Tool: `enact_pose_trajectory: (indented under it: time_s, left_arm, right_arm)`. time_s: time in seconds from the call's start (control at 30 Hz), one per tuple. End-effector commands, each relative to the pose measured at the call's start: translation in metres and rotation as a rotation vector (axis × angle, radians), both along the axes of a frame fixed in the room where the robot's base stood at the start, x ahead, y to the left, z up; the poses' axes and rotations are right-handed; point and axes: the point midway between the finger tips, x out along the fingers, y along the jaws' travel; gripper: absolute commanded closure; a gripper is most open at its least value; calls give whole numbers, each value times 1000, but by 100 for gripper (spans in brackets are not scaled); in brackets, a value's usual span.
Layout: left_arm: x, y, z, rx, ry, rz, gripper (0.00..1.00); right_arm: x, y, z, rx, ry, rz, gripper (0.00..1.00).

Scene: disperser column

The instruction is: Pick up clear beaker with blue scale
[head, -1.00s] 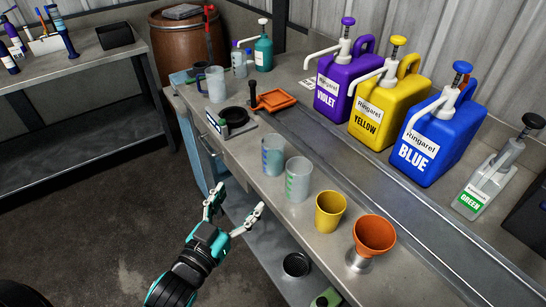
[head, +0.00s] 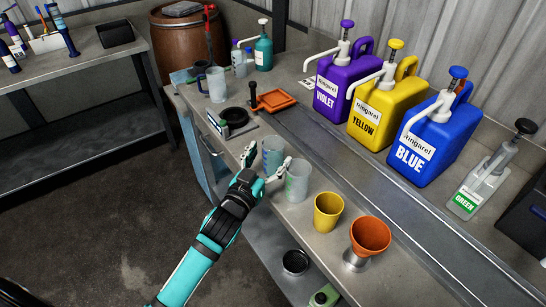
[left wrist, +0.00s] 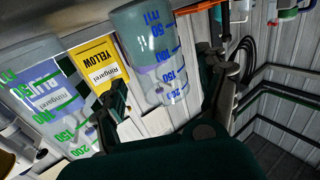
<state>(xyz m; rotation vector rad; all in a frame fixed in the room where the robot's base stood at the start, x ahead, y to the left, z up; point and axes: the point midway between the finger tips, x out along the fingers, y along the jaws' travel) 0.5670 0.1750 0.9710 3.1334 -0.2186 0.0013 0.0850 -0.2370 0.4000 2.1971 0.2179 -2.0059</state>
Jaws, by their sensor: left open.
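The clear beaker with blue scale (head: 273,153) stands upright near the front edge of the workbench. In the left wrist view this beaker (left wrist: 150,50) appears upside down, with blue marks, between my two fingers. My left gripper (head: 265,162) is open at the bench's front edge, its fingers pointing at the beaker; contact cannot be told. It also shows in the left wrist view (left wrist: 165,85). A clear beaker with green scale (head: 298,182) stands just to the right, near my right-hand finger. It shows at the left in the wrist view (left wrist: 45,95).
A yellow cup (head: 328,212) and an orange funnel (head: 370,236) stand further right along the edge. Violet (head: 333,85), yellow (head: 385,110) and blue (head: 430,145) pump jugs stand behind. A black-topped device (head: 235,117) and an orange tray (head: 278,103) are behind left.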

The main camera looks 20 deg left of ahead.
Motion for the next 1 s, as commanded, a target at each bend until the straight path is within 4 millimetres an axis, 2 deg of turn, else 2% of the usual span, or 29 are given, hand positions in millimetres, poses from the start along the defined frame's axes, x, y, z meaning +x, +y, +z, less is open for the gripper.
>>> enact_pose_trajectory:
  time_s: [0.1,0.2,0.47,0.9,1.0]
  left_arm:
    - [18,-3,1,1,-1,0,25]
    - [25,-4,1,1,0,0,25]
    - [27,-4,0,1,0,0,26]
    - [26,-4,0,1,0,0,83]
    - [27,-4,0,1,0,0,83]
  right_arm:
    - [0,0,3,0,1,0,60]
    - [0,0,4,0,0,0,60]
    - [0,2,4,3,0,-1,60]
    - [0,4,4,5,-1,-1,60]
    - [0,4,4,5,-1,-1,60]
